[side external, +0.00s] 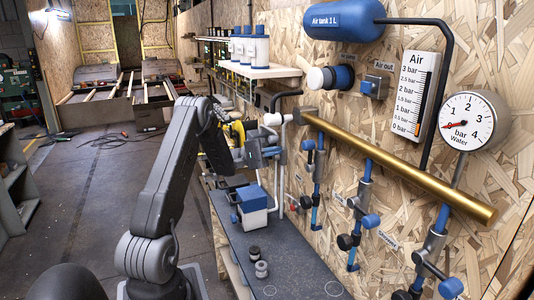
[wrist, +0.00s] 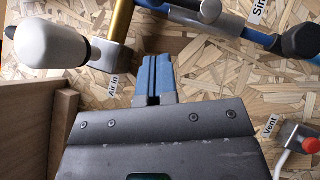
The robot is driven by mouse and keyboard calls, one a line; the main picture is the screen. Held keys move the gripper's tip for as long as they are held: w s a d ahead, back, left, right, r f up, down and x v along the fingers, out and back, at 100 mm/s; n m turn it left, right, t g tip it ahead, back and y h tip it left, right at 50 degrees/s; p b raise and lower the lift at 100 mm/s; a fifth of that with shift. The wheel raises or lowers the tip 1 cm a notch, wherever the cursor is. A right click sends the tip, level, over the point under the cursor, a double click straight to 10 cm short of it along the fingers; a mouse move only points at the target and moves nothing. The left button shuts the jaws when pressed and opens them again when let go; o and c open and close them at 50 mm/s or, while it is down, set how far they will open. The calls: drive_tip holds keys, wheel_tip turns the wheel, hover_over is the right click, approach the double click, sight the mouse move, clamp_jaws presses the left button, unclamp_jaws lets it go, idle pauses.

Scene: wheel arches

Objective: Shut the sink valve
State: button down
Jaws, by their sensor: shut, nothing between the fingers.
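In the wrist view, a label reading "Sin", cut off by the frame edge (wrist: 258,10), is at the top right. Beside it is a blue pipe with a dark round knob (wrist: 301,41), apparently the sink valve; its handle position is unclear. In the side view this seems to be the leftmost blue pipe under the brass pipe, with a black knob (side external: 316,197). My gripper (wrist: 154,58) has its blue fingers together, empty, left of and below that valve in the wrist view. In the side view my gripper (side external: 268,152) is left of the valve, apparently not touching it.
A brass pipe (side external: 400,167) runs along the wall with more valves below. A white knob (wrist: 48,40) sits at its left end. A red-tipped vent fitting (wrist: 311,145) is lower right. A blue and white box (side external: 252,200) stands on the dark bench (side external: 290,262).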

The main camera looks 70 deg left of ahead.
drive_tip(key=w+d+r, duration=0.3)
drive_tip(key=d, duration=0.3)
drive_tip(key=shift+d, duration=0.25)
